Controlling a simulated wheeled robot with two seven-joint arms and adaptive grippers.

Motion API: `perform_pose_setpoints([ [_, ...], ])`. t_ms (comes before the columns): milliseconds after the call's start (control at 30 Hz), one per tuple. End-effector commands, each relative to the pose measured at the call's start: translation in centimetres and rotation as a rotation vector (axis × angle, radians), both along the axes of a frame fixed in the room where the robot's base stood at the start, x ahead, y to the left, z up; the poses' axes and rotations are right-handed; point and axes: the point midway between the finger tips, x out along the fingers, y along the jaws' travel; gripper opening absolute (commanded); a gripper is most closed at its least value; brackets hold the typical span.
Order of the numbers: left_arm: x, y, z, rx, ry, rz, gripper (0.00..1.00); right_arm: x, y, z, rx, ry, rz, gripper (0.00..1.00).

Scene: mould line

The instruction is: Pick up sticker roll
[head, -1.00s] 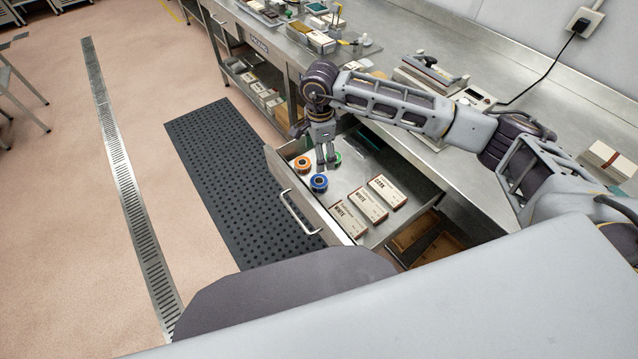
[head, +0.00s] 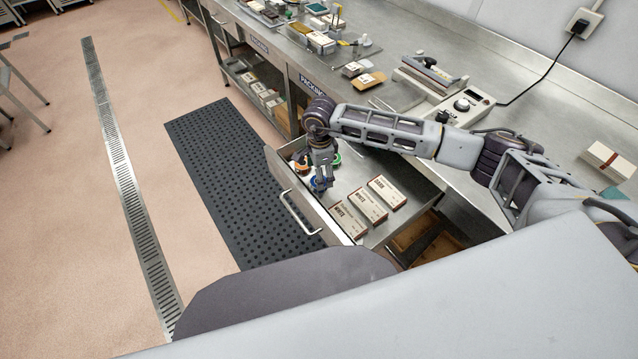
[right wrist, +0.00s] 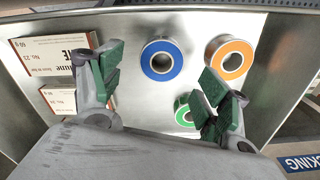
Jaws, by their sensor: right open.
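Three sticker rolls lie in the open drawer. In the right wrist view the blue roll (right wrist: 162,60) lies between and just beyond my open right fingers (right wrist: 158,95). The orange roll (right wrist: 230,58) is to its right, close to the right finger. The green roll (right wrist: 183,112) is nearer and partly behind that finger. In the head view my right gripper (head: 322,184) hangs over the drawer, right at the blue roll (head: 313,184) and partly covering it. The orange roll (head: 301,169) and green roll (head: 338,158) are also partly hidden there. My left gripper is not in view.
Several labelled boxes (head: 368,206) lie in the drawer beside the rolls. The drawer's front wall (head: 308,208) and handle stand toward the floor. A sealer-like machine (head: 455,100) and small goods stand on the steel bench (head: 545,170). A black mat (head: 232,180) lies on the floor.

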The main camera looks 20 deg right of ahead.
Motion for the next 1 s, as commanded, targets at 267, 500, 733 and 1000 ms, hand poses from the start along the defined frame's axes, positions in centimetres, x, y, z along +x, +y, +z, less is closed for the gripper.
perform_pose_setpoints([
  [267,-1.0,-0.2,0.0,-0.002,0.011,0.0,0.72,0.0,0.0,-0.1,0.0,0.001,0.0,0.76],
  [500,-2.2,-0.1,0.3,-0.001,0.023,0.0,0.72,0.1,0.0,-1.8,0.0,0.002,0.0,0.76],
  [733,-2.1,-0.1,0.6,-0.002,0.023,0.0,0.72,0.2,-0.1,-4.4,-0.001,0.002,0.0,0.76],
  [1000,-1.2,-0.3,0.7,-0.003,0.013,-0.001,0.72,0.2,0.0,-5.2,0.001,0.0,0.001,0.76],
])
